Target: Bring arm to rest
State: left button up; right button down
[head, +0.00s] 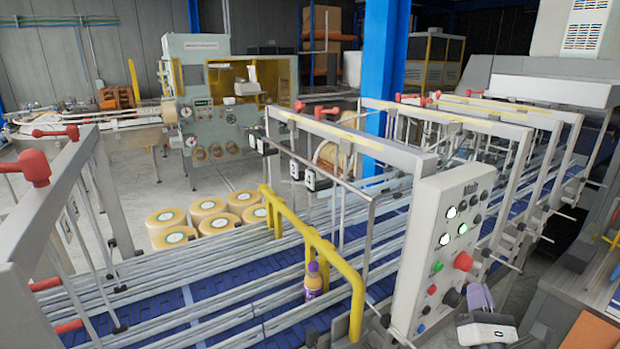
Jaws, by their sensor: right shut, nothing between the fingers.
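My right gripper (480,299) is at the bottom right of the head view, just right of the control panel's lower part. It looks shut, with nothing held in it. Its pale wrist housing shows below the fingers, and the rest of the arm is mostly outside the picture. My left gripper is not in view.
The control panel (437,262) with a red button and several knobs stands close left of my right gripper. A purple bottle (313,282) stands on the blue conveyor (170,312) beside a yellow rail (300,235). A worktop (578,300) lies at the right edge.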

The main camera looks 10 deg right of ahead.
jog(key=s+d+f+m+g+h, duration=0.1)
jog(key=d+m+g+h, duration=0.15)
jog(key=m, duration=0.65)
jog(key=s+d+f+m+g+h, duration=0.1)
jog(key=d+m+g+h, duration=0.2)
jog(key=m, duration=0.5)
jog(key=s+a+f+m+g+y+p, duration=0.3)
jog(key=s+a+f+m+g+y, duration=0.65)
jog(key=s+a+f, duration=0.8)
jog(key=s+a+f+m+g, duration=0.1)
jog(key=s+f, duration=0.3)
jog(key=s, duration=0.4)
jog(key=s+a+f+g+y+p, duration=0.1)
jog(key=s+a+f+g, duration=0.2)
jog(key=s, duration=0.6)
jog(key=shift+s+a+f+m, duration=0.3)
jog(key=shift+f+m, duration=0.05)
jog(key=shift+f, duration=0.1)
